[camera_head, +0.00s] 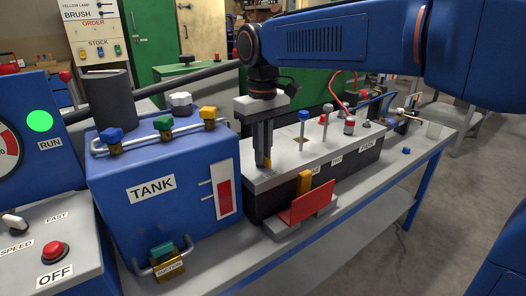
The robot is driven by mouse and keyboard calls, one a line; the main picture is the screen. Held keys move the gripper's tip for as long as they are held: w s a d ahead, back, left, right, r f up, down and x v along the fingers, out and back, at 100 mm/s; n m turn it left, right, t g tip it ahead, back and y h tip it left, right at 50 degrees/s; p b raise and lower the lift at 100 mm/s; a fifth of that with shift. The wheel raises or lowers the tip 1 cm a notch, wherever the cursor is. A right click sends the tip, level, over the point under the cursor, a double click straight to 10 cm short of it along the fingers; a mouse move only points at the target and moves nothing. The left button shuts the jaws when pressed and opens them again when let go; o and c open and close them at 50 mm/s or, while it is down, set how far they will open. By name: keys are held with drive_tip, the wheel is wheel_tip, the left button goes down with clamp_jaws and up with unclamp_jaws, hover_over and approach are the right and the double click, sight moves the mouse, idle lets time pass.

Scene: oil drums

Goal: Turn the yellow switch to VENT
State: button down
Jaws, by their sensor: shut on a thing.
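My gripper (263,164) points down over the left end of a long bench unit (285,165) with a grey top and dark front. Its fingers are shut on a small yellow piece, which I take to be the yellow switch (268,161). Only a sliver of it shows beside the fingers, so its direction is hidden. I cannot make out a VENT label. Small labels on the unit's front edge, to the right, are too small to read surely.
The blue TANK box (165,215) stands close left, with blue, green and yellow valve knobs on top. A red plate (308,205) with a yellow upright (304,182) sits in front of the unit. Blue (303,117) and grey-topped levers rise to the right.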

drive_tip(key=shift+m, duration=0.4)
drive_tip(key=c, duration=1.8)
unclamp_jaws()
drive_tip(key=shift+c, duration=0.2)
wheel_tip(320, 180, up, 17)
drive_tip(key=shift+r, duration=0.2)
